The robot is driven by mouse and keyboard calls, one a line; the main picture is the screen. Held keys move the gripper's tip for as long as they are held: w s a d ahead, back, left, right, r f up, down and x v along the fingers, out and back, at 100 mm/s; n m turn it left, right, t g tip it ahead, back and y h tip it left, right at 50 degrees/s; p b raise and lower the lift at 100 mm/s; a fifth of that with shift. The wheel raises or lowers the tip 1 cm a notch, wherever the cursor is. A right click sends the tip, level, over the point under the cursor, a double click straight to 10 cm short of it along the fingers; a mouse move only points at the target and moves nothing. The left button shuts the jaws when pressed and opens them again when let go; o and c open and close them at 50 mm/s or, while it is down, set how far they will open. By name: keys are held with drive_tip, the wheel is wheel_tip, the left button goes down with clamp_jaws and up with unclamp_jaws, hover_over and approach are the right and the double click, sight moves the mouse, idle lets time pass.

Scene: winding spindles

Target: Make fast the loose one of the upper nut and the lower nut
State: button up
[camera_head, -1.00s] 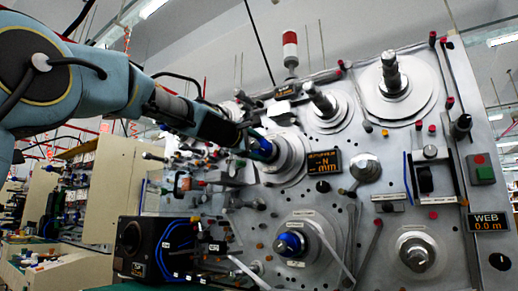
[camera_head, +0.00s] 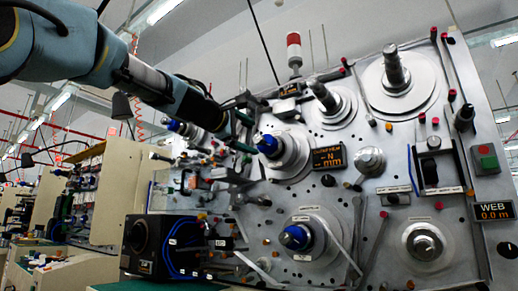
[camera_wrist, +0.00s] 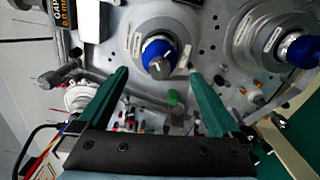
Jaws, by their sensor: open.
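The upper nut (camera_head: 268,145) is blue and sits around a spindle on the grey machine panel. In the wrist view the upper nut (camera_wrist: 158,54) is centred just beyond my fingertips, around a grey shaft end. The lower nut (camera_head: 294,237) is also blue, on a lower spindle; it shows at the right edge of the wrist view (camera_wrist: 303,50). My gripper (camera_head: 244,132) is left of the upper nut, with green fingers apart. In the wrist view my gripper (camera_wrist: 158,74) is open and empty. I cannot tell by sight which nut is loose.
Bare spindles (camera_head: 395,72) with round plates fill the panel's upper right. A millimetre display (camera_head: 326,158) is close to the right of the upper nut. A black box (camera_head: 150,245) with blue cables is at lower left. Several small knobs and levers crowd the panel.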

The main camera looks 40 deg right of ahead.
drive_tip(key=shift+b+v, duration=0.3)
drive_tip(key=shift+v, duration=1.15)
drive_tip(key=w+a+f+t+y+p, duration=0.1)
drive_tip(key=w+a+f+y, duration=0.2)
drive_tip(key=w+f, duration=0.4)
drive_tip(key=w+a+f+t+y+p, duration=0.1)
drive_tip(key=w+a+f+y+p, duration=0.2)
drive_tip(key=f, duration=0.5)
drive_tip(key=w+a+f+m+y+p, duration=0.1)
drive_tip(key=w+a+f+y, duration=0.15)
drive_tip(key=a+f, duration=0.55)
drive_tip(key=w+a+f+y, duration=0.2)
drive_tip(key=w+a+f, duration=0.2)
drive_tip(key=a+f, duration=0.5)
drive_tip(key=s+a+f+m+g+y+p, duration=0.2)
drive_tip(key=s+a+f+y, duration=0.2)
drive_tip(key=a+f, duration=0.8)
drive_tip(key=s+a+f+m+g+y+p, duration=0.2)
drive_tip(key=s+a+f+g, duration=0.1)
drive_tip(key=s+a+f, duration=0.7)
drive_tip(key=shift+s+a+f+m+y, duration=0.15)
drive_tip(key=shift+s+a+m+y, duration=0.2)
drive_tip(key=shift+s+a, duration=0.6)
